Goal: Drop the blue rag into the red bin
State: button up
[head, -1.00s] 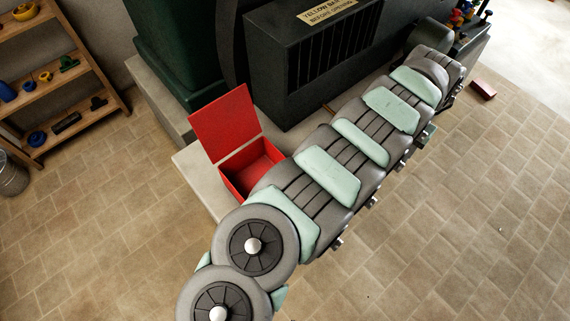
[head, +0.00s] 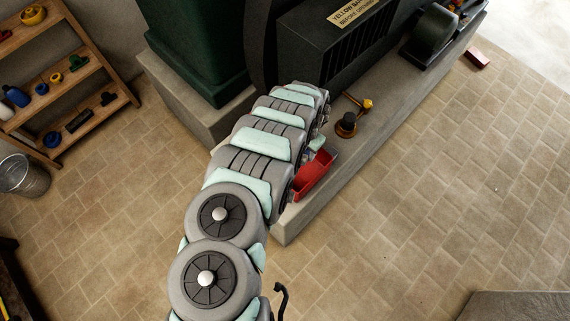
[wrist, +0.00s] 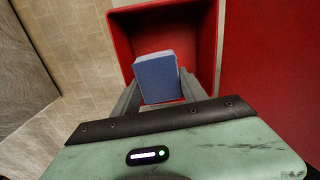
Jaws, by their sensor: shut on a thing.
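The blue rag (wrist: 157,78) looks like a folded, block-shaped bundle in the wrist view. My gripper (wrist: 158,92) is shut on it, with one finger on each side. The rag is over the open mouth of the red bin (wrist: 208,45), and the bin's inside shows around it. How high the rag is above the bin floor is hard to tell. In the head view, part of the red bin (head: 318,178) shows just right of my arm. My arm hides the rest of the bin, and my gripper and the rag are not clearly visible there.
The bin stands on a pale stone ledge (head: 288,226) beside a dark machine (head: 345,50). A brass-coloured fitting (head: 347,123) stands on the ledge close by. A wooden shelf (head: 75,85) is at left.

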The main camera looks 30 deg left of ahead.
notch_tip(320, 180, down, 6)
jog(key=b, duration=0.4)
jog(key=shift+b, duration=0.35)
jog(key=o, duration=1.5)
jog(key=shift+s, duration=0.1)
jog(key=shift+o, duration=0.2)
jog(key=shift+r+b, duration=0.35)
jog(key=shift+r, duration=5.05)
